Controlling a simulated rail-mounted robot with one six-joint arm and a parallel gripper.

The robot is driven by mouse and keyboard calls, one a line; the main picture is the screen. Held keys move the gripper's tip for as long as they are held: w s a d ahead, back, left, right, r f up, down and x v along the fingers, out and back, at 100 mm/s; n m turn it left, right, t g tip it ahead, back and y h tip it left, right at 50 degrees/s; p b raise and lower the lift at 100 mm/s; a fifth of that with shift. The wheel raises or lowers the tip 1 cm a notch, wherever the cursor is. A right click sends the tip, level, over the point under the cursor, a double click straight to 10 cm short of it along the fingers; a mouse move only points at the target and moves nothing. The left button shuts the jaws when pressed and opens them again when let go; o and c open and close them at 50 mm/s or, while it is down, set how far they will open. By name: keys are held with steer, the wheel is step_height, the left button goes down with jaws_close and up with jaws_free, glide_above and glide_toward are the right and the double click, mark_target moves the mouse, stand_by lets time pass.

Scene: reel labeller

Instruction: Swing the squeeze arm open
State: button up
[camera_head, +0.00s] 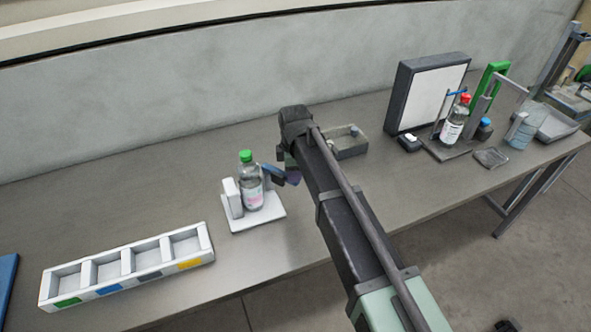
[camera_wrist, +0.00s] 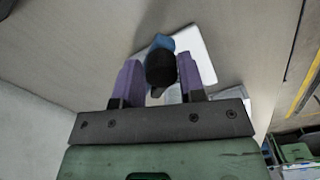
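A white fixture base (camera_head: 268,216) stands on the bench, with a white upright block (camera_head: 232,197) at its left. A clear bottle with a green cap (camera_head: 251,186) stands upright on it. A short dark blue arm (camera_head: 274,174), apparently the squeeze arm, sits at the bottle's upper right. My gripper (camera_head: 291,172) is just right of this arm. In the wrist view, my gripper's purple fingers (camera_wrist: 160,82) stand apart, on either side of a black round knob (camera_wrist: 160,68) with a blue part (camera_wrist: 161,43) behind it. Whether both fingers press on the knob is unclear.
A white tray with several compartments (camera_head: 128,268) lies to the left. A grey open box (camera_head: 347,147) is behind my arm. A white panel (camera_head: 432,95), a red-capped bottle (camera_head: 453,122) and a green frame (camera_head: 490,80) stand to the right. The bench between the tray and fixture is clear.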

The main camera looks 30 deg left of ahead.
steer(key=o, duration=0.3)
steer(key=shift+r, duration=0.1)
step_height(320, 180, up, 11)
steer(key=p, duration=1.1)
steer(key=shift+f, duration=0.2)
